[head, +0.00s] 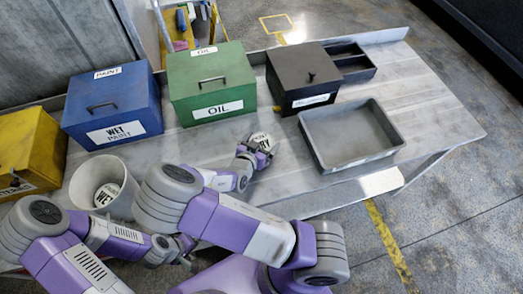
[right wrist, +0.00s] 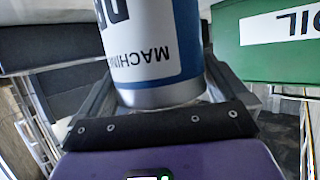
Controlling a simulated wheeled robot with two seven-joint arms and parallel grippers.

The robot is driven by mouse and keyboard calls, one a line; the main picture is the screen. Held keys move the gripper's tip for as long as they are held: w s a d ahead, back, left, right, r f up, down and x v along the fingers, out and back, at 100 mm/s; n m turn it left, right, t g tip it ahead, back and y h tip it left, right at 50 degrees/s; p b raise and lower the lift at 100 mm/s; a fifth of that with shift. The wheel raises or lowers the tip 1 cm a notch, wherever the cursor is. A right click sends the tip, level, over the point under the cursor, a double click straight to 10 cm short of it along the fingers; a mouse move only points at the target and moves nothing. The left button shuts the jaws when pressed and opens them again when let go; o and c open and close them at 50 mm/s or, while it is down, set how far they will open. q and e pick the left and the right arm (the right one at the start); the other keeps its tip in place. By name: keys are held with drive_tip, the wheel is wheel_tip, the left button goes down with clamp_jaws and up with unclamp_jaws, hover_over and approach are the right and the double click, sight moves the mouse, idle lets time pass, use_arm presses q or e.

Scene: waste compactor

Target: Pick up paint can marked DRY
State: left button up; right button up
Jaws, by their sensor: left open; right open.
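A paint can (head: 262,141) stands on the grey bench in the middle of the head view, its lid lettering partly readable. In the right wrist view, the can (right wrist: 152,45) is large, with a white and blue label reading upside down "DR" and "MACHIN". My right gripper (head: 250,155) is open at the can, with its fingers on either side of it in the wrist view. I cannot tell whether they touch it. My left gripper (head: 187,252) is open and empty, low at the bench's near side, partly hidden by my arms.
A white bucket (head: 124,200) holds a can marked WET (head: 106,194). A blue box (head: 112,108), a green OIL box (head: 211,82), a black box (head: 301,77) and a yellow box (head: 30,150) line the back. An empty grey tray (head: 391,139) sits right.

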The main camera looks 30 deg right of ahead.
drive_tip(key=c, duration=1.5)
drive_tip(key=shift+o, duration=0.2)
drive_tip(key=shift+r, duration=0.1)
